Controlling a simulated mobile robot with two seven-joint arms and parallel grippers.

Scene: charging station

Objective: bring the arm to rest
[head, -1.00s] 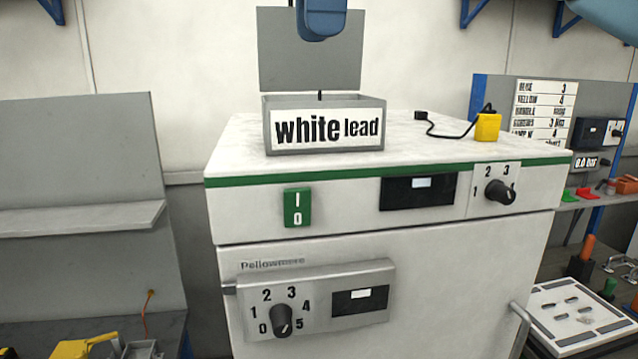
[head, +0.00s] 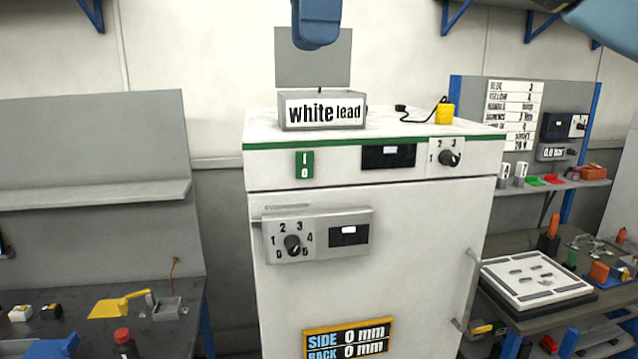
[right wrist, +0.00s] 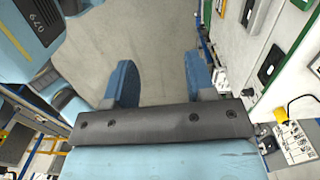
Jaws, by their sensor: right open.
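My right gripper (head: 317,30) shows in the head view as a dark blue finger at the top edge, in front of the grey panel behind the "white lead" box. A light blue part of my arm shows in the top right corner. In the right wrist view the two blue fingers of the right gripper (right wrist: 163,88) stand wide apart with nothing between them. Pale floor shows beyond them. My left gripper is in neither view.
A white cabinet (head: 375,220) with dials stands ahead. On its top are the "white lead" box (head: 322,127) and a yellow plug block (head: 444,112) with a black cable. Cluttered benches stand left (head: 75,318) and right (head: 515,240).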

